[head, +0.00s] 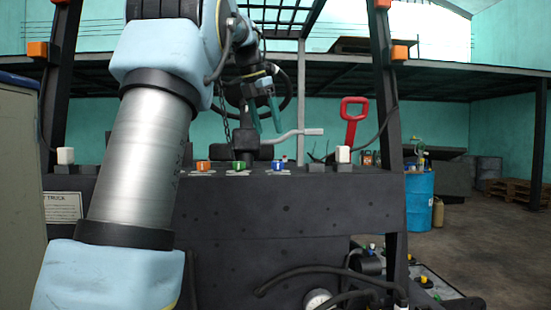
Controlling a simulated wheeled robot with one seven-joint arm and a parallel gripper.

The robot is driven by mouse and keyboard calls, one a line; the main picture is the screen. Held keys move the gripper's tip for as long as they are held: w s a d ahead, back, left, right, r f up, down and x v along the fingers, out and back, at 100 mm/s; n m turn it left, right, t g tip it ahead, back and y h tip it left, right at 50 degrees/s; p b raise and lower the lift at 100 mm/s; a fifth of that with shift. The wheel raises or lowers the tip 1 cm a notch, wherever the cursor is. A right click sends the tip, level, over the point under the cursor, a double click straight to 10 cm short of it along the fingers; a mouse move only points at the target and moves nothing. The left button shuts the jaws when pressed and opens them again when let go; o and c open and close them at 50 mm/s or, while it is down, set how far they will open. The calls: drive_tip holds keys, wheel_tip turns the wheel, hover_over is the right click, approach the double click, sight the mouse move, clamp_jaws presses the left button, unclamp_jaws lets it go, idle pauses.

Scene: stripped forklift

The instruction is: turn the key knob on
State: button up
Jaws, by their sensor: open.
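A red key-shaped handle (352,115), which looks like the key knob, stands up at the right of the dark forklift panel (300,215). It has a looped top and a shaft leaning slightly. Its lower end is hidden behind the panel's top edge. My gripper (267,128) is left of it, above the panel in front of the steering wheel. Its two teal fingers point down and are apart, with nothing seen between them. It does not touch the red handle. I cannot tell the depth between them.
Orange (203,166), green (238,166) and blue (278,166) knobs line the panel top. White knobs (343,154) sit near its ends. A grey lever (295,134) extends between my gripper and the red handle. A dark post (386,120) rises right of the handle. A blue barrel (419,199) stands farther right.

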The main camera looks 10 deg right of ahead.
sight(277, 166)
drive_tip(key=p+x, duration=0.1)
drive_tip(key=x, duration=0.9)
drive_tip(key=shift+c, duration=0.3)
clamp_jaws()
